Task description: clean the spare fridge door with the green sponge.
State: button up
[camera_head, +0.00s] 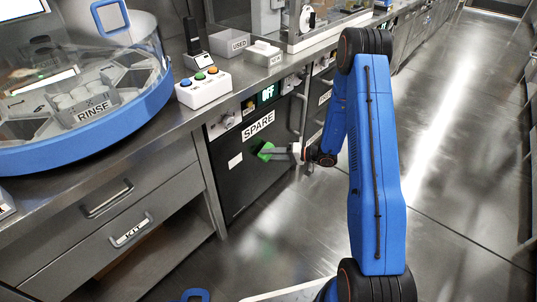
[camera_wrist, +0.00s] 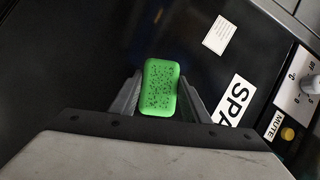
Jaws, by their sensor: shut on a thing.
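The spare fridge door (camera_head: 240,180) is a dark panel under the counter, with a white SPARE label (camera_head: 258,125) near its top. The door also fills most of the wrist view (camera_wrist: 90,60), where part of its label (camera_wrist: 235,100) shows at right. My gripper (camera_head: 277,152) is in front of the door, below the label. It is shut on the green sponge (camera_wrist: 159,88), which sits between the two fingers. The sponge also shows in the head view (camera_head: 265,150), close to the door. I cannot tell whether it touches the door.
A control panel (camera_wrist: 300,90) with a dial and a yellow MUTE button is at the right in the wrist view. A vertical handle (camera_head: 303,110) stands right of the SPARE label. A button box (camera_head: 204,88) and the RINSE machine (camera_head: 90,130) are on the counter. The floor (camera_head: 440,150) at right is clear.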

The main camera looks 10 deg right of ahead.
jog(key=shift+s+d, duration=0.7)
jog(key=shift+s, duration=0.3)
jog(key=shift+s+d, duration=0.7)
jog(key=shift+s, duration=0.3)
jog(key=shift+d, duration=0.1)
jog(key=shift+s+d, duration=0.4)
jog(key=shift+s, duration=0.2)
jog(key=shift+s+d, duration=0.4)
jog(key=shift+s, duration=0.2)
